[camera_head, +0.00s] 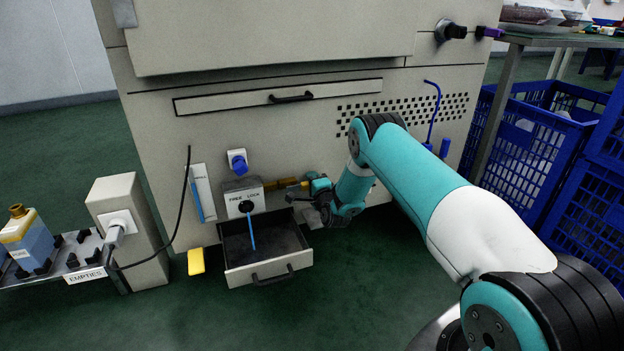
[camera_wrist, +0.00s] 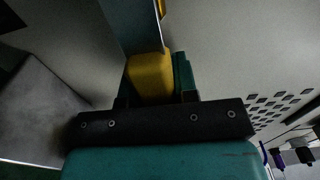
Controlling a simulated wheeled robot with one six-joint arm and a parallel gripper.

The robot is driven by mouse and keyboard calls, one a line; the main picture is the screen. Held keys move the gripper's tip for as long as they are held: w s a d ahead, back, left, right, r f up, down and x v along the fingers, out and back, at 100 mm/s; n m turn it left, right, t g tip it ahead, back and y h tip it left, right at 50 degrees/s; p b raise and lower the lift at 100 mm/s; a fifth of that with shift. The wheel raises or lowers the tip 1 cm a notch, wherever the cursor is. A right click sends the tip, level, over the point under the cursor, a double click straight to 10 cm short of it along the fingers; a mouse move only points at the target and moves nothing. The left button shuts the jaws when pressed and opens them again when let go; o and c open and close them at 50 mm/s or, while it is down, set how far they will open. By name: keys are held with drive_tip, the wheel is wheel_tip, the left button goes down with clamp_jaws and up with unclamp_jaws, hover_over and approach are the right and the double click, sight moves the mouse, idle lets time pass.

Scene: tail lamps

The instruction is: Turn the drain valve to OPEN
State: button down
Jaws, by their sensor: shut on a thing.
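The drain valve's brass pipe (camera_head: 285,184) runs out to the right from behind the FREE/LOCK box on the lower front of the machine. My gripper (camera_head: 308,193) is at the right end of this pipe, low and close to the machine front. In the wrist view a yellow piece (camera_wrist: 150,75), which looks like the valve's handle, lies at the jaws, with a grey bar above it. My gripper is shut on it. The jaws hide much of the valve, and I cannot read any OPEN mark or tell the handle's exact angle.
An open drawer (camera_head: 268,274) sticks out below the FREE/LOCK box (camera_head: 243,196), left of my gripper. A yellow block (camera_head: 196,261) is left of it. Blue crates (camera_head: 530,150) stand at the right. An EMPTIES shelf (camera_head: 80,262) is at the left. The green floor in front is clear.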

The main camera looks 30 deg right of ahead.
drive_tip(key=shift+f+m, duration=0.2)
drive_tip(key=shift+m, duration=0.1)
drive_tip(key=c, duration=0.9)
unclamp_jaws()
